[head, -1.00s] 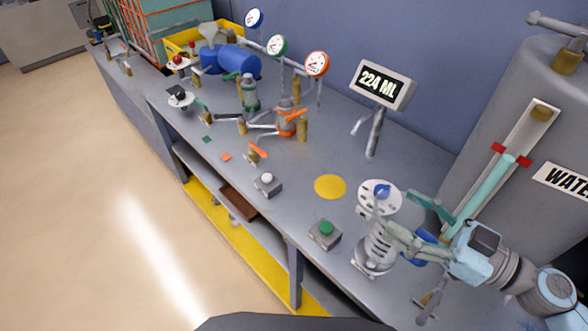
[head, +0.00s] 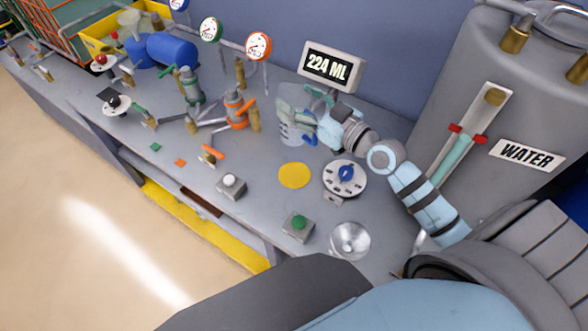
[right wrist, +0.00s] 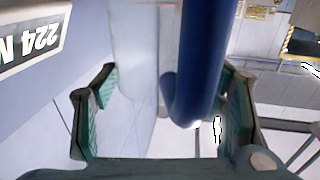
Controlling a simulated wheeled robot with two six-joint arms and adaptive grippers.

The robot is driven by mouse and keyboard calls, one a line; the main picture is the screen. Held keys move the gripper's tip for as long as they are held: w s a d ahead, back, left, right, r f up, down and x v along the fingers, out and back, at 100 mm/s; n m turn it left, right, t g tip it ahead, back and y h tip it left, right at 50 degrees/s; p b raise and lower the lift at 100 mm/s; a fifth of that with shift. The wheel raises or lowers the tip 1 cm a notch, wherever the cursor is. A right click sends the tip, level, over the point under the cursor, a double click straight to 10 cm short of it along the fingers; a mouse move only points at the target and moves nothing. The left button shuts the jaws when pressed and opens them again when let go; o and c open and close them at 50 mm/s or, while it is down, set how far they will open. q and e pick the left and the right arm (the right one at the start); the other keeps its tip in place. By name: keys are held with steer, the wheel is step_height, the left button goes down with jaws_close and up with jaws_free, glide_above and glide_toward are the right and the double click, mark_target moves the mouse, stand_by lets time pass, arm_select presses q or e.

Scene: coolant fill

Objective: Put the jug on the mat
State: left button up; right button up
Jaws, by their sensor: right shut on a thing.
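The clear jug (head: 291,105) with dark measuring marks is at the back of the bench, just below the readout. It stands upright or nearly so, behind the mat and apart from it in the picture. I cannot tell whether its base touches the bench. The mat (head: 294,175) is a bare yellow disc on the bench. My right gripper (head: 312,118) is at the jug's right side, shut on its handle. In the right wrist view the blue handle (right wrist: 193,65) runs between the green finger pads, with the clear jug wall (right wrist: 135,45) beside it. My left gripper is out of view.
The 224 ML readout (head: 330,66) stands behind the jug. Orange (head: 236,110) and green (head: 192,88) valves are to the left. A white dial with a blue knob (head: 346,174), a funnel (head: 350,240) and a green button (head: 299,222) lie around the mat. The WATER tank (head: 490,80) fills the right.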

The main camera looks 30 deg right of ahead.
steer(key=shift+w+d+r+m+h, duration=0.2)
steer(key=shift+w+m+h, duration=0.1)
steer(key=shift+w+h, duration=0.3)
steer(key=f, duration=0.4)
steer(key=shift+s+f+b, duration=0.2)
steer(key=shift+f+b, duration=0.1)
steer(key=shift+b, duration=0.05)
step_height(320, 180, down, 16)
steer(key=b, duration=1)
steer(key=shift+r, duration=0.15)
steer(key=o, duration=1.7)
steer(key=shift+r, duration=0.1)
steer(key=shift+r, duration=0.1)
